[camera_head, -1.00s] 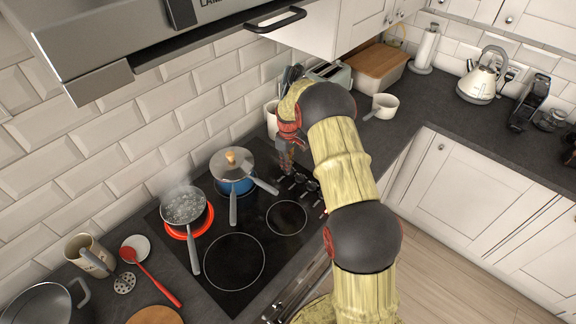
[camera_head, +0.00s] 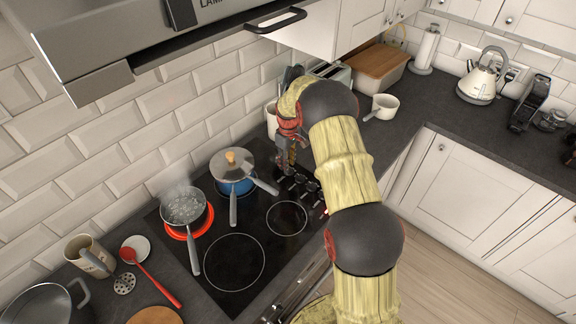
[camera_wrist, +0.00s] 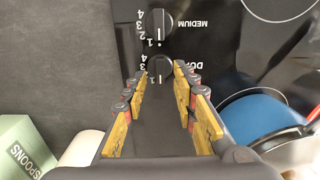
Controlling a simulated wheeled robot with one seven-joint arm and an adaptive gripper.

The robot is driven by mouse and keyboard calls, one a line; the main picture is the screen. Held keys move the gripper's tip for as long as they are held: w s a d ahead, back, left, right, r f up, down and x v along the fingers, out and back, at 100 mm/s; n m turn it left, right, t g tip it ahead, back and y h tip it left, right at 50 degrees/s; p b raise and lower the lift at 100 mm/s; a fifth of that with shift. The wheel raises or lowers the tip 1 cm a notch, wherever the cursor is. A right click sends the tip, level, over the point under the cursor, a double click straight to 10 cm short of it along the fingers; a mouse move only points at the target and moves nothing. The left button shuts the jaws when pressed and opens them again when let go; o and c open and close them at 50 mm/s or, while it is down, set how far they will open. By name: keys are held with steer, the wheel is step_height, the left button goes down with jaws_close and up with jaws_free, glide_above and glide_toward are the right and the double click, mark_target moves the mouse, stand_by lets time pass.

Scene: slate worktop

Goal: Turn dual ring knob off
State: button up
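In the wrist view a black knob (camera_wrist: 159,66) with white numerals around it shows between my fingertips. The label beside it begins "DO"; the rest is hidden by a finger. My gripper (camera_wrist: 161,78) is open, its two fingers one on each side of the knob. I cannot tell whether they touch it or hover above it. A second knob (camera_wrist: 158,24), labelled MEDIUM, is just beyond. In the head view my gripper (camera_head: 287,168) is over the knob row at the back right of the black cooktop (camera_head: 262,247); my arm hides part of that row.
A steaming saucepan (camera_head: 184,207) stands on a glowing red ring (camera_head: 204,225). A lidded blue pot (camera_head: 236,187) is close left of my gripper, its handle pointing toward the knobs. A green SPOONS box (camera_wrist: 27,145) and a pale crock (camera_head: 271,118) are nearby. The front rings are bare.

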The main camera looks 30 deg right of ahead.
step_height(320, 180, up, 10)
steer(key=shift+r, duration=0.15)
stand_by(0.7)
steer(key=s+a+r+m+t+b, duration=0.1)
steer(key=s+a, duration=0.5)
steer(key=s, duration=0.7)
steer(key=s+a+r+m+t+b, duration=0.1)
steer(key=s+a+r+b, duration=0.4)
steer(key=s, duration=0.7)
steer(key=s+a+r+m+t+b, duration=0.2)
steer(key=s+a+r, duration=0.5)
steer(key=s, duration=0.6)
steer(key=shift+s+a+r+t+b, duration=0.25)
steer(key=shift+s+a+t+b, duration=0.1)
steer(key=shift+a+t+b, duration=0.45)
